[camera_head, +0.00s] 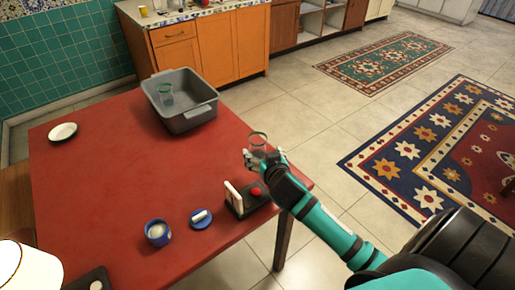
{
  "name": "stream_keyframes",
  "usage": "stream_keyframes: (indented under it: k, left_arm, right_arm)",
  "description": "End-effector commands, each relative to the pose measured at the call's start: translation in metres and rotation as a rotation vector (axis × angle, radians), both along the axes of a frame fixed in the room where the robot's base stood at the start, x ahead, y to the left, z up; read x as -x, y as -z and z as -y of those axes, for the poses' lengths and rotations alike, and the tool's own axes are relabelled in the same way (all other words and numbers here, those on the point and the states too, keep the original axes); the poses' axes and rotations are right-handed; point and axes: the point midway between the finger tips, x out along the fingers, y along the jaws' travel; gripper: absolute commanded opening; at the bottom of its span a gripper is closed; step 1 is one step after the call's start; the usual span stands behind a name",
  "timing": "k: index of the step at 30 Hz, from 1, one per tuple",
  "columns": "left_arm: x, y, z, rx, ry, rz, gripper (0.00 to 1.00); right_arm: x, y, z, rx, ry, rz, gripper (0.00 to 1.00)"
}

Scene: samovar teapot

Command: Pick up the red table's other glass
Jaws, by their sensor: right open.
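A clear glass with a green rim (257,141) is near the red table's (110,180) right edge. My right gripper (260,155) is at the glass's lower part, its fingers open and close around or beside it; I cannot tell whether they touch it. The gripper hides the glass's base. Another green-rimmed glass (166,94) stands inside the grey bin (196,112) at the table's far side. My left gripper is not in view.
A black stand with a white upright and red ball (255,191) sits just in front of my right gripper. A blue cup (158,232) and blue dish (202,219) are nearer. A white plate (62,131) lies far left. The table's middle is clear.

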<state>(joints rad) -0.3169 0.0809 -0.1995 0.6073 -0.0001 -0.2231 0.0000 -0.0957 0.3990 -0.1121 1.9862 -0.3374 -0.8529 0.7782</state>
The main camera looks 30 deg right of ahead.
Motion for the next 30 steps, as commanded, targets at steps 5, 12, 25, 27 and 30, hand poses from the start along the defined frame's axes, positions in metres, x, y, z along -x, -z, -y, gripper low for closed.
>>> stream_keyframes:
  k: [5,12,25,27,30]
  left_arm:
    - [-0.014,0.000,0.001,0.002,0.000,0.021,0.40]
    - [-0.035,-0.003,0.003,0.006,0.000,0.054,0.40]
    - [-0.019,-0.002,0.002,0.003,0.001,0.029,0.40]
    - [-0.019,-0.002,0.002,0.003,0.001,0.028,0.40]
    - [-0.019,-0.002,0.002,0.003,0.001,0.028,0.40]
  right_arm:
    - [-0.020,0.009,0.007,0.000,0.000,0.000,0.81]
    - [-0.039,0.014,0.014,0.003,0.000,0.001,0.81]
    - [-0.069,0.029,0.023,-0.001,-0.001,-0.001,0.81]
    - [-0.069,0.029,0.023,-0.001,-0.001,-0.001,0.81]
    - [-0.069,0.029,0.023,0.000,-0.001,0.000,0.71]
